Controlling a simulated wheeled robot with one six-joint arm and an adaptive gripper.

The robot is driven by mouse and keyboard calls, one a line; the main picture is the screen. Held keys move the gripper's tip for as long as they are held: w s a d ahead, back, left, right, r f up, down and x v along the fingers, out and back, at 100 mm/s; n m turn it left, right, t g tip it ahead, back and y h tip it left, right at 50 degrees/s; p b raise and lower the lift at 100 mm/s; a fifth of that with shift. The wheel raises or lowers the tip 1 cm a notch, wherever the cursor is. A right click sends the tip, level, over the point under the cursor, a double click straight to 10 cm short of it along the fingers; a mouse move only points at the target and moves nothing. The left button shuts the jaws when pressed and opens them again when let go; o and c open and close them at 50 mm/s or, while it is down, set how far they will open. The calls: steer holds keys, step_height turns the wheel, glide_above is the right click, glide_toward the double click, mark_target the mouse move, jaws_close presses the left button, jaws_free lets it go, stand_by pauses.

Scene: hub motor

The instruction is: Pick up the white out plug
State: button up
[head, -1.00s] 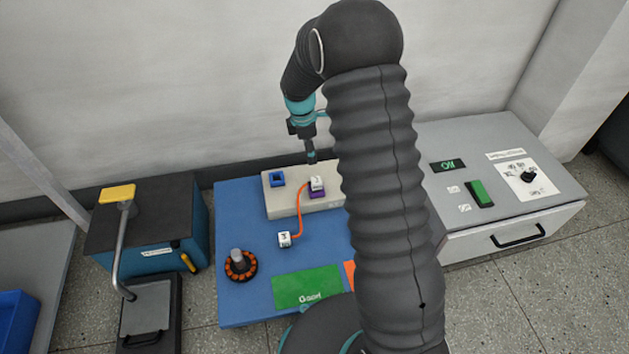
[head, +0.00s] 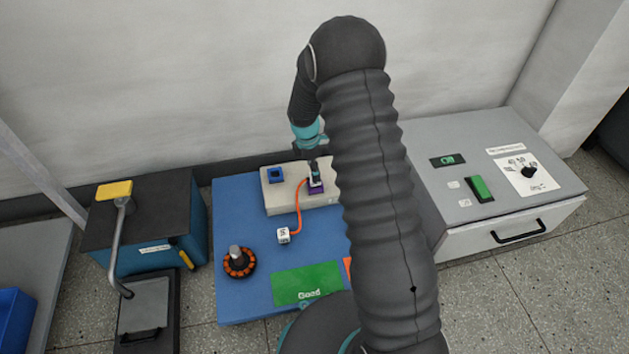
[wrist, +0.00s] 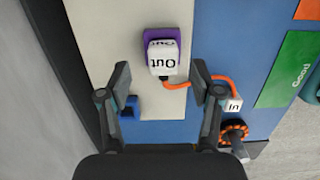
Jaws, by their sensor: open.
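The white out plug (wrist: 163,58), marked "Out", sits in a purple socket (wrist: 152,36) on the pale block; its orange cable leads to the white in plug (wrist: 233,104). In the head view the out plug (head: 315,183) is partly hidden behind my gripper (head: 312,168). In the wrist view my gripper (wrist: 160,80) is open and empty. The plug appears just ahead of the gap between its fingertips, a little above centre. I cannot tell whether the fingers touch it.
A blue socket (head: 276,174) is on the same pale block (head: 283,203). The blue board also carries the in plug (head: 283,235), an orange-black hub motor (head: 239,262) and a green "Good" area (head: 308,285). A control box (head: 480,180) stands right, a lever press (head: 150,230) left.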

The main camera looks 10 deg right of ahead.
steer(key=f, duration=0.4)
steer(key=shift+s+d, duration=0.2)
steer(key=shift+d, duration=0.05)
jaws_close()
